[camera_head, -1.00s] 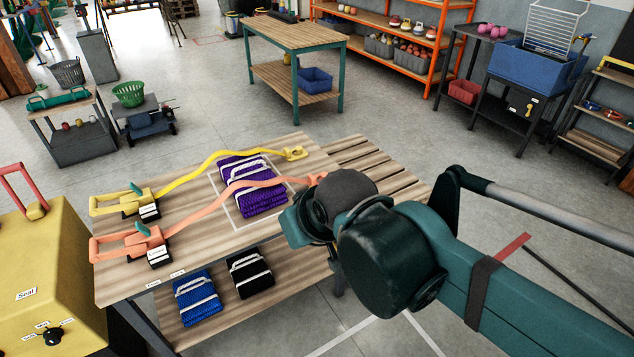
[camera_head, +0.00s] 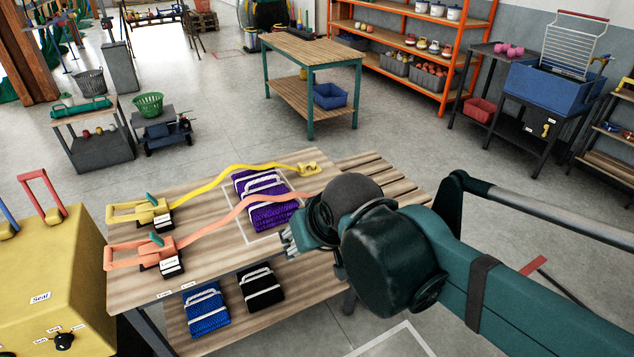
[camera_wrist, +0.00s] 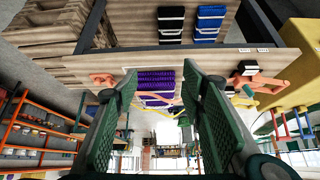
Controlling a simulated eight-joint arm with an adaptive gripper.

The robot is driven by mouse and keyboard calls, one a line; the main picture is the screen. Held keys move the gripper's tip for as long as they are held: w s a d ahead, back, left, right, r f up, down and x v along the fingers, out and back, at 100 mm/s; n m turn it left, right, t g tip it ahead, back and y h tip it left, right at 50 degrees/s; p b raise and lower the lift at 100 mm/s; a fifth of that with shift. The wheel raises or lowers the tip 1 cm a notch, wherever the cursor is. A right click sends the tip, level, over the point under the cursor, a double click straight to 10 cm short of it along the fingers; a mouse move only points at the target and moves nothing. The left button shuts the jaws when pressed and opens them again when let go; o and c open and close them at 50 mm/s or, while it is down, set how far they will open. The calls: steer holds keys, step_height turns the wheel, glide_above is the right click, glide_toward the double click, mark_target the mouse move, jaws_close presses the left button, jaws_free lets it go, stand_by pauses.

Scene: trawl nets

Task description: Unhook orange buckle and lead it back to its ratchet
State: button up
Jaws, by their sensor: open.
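The orange strap (camera_head: 235,212) runs from the orange ratchet (camera_head: 157,252) across the purple net bundle (camera_head: 268,216) toward the table's right side. Its far end is hidden behind my wrist in the head view. The orange buckle (camera_wrist: 103,79) shows in the wrist view, at the left, near the tip of the left finger and outside the jaws. My gripper (camera_head: 289,241) is over the table's front edge, right of the purple bundle. In the wrist view my gripper (camera_wrist: 157,82) has its fingers spread wide with nothing gripped. The orange ratchet (camera_wrist: 258,80) shows there at the right.
A yellow strap (camera_head: 225,172) runs behind the orange one from the yellow ratchet (camera_head: 148,212) to its yellow buckle (camera_head: 309,168). Blue (camera_head: 205,308) and black (camera_head: 260,286) bundles lie on the lower shelf. A yellow box (camera_head: 50,270) stands at the left.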

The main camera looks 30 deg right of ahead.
steer(key=w+d+r+m+g+h+p, duration=0.1)
steer(key=w+d+m+g+p, duration=0.2)
steer(key=w, duration=0.6)
steer(key=w+d+r+m+h+p, duration=0.1)
steer(key=w+d+m+p, duration=0.2)
steer(key=w+d+m, duration=0.35)
steer(key=w+d+f+m+g+h+p, duration=0.1)
steer(key=w+d+f+m+g+p, duration=0.1)
steer(key=w+d+f+m, duration=0.2)
steer(key=w+d+f+m+g+h+p, duration=0.1)
steer(key=w+d+f+m+p, duration=0.2)
steer(key=w+f, duration=0.6)
steer(key=w+d, duration=0.2)
steer(key=w, duration=0.1)
steer(key=shift+d+f+m+g, duration=0.25)
steer(key=shift+f+m+g, duration=0.1)
steer(key=shift+g, duration=0.05)
steer(key=shift+b+x, duration=0.5)
steer(key=shift+x, duration=3.4)
